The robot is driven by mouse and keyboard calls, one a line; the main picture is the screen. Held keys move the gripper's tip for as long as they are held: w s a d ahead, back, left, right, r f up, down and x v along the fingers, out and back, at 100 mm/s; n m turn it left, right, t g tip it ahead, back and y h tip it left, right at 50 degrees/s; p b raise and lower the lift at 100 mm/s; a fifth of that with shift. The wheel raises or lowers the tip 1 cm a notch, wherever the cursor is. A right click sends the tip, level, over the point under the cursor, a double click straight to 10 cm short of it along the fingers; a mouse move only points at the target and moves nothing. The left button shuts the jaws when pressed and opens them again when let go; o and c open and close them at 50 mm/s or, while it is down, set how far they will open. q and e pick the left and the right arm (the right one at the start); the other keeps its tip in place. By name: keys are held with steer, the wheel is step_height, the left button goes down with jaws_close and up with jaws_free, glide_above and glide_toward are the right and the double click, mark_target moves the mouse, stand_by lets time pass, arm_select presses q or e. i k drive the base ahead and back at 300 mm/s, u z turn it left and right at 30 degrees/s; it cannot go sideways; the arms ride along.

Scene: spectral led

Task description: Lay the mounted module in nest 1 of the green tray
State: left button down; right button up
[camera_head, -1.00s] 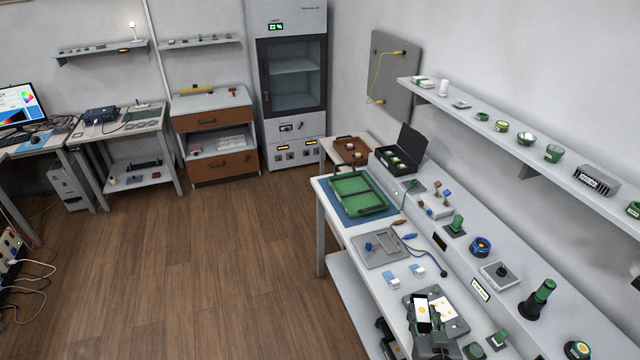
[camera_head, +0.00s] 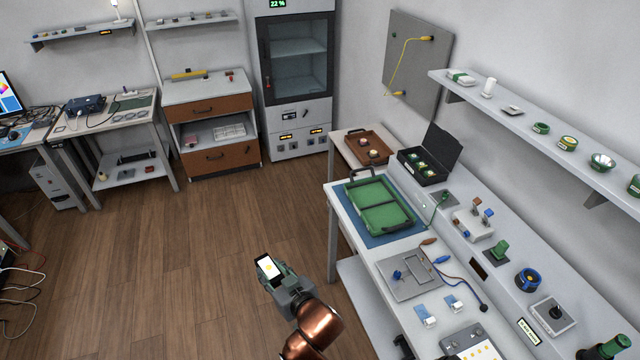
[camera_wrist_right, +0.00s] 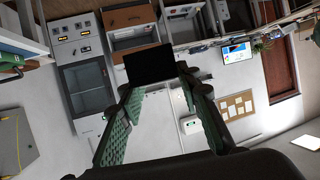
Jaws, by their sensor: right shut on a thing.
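My right gripper (camera_head: 284,281) is shut on the mounted module (camera_head: 268,267), a dark flat piece with a white face and a yellow round patch. It holds it over the open floor, left of the workbench. In the right wrist view the module (camera_wrist_right: 149,65) shows as a dark plate between the green fingertips (camera_wrist_right: 152,88). The green tray (camera_head: 385,228) lies on a blue mat at the far end of the bench, with a divider across it and dark handles. Which nest is nest 1 cannot be told. My left gripper is not in view.
The workbench holds a grey fixture plate (camera_head: 402,289) with cables beside it, a black open case (camera_head: 410,180) and a blue mat (camera_head: 347,190). A brown tray (camera_head: 352,140) stands beyond. The floor left of the bench is clear.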

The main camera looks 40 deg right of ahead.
mark_target(364, 197)
steer(key=i, duration=1)
steer(key=z, duration=1)
steer(key=i, duration=0.7)
steer(key=z, duration=0.8)
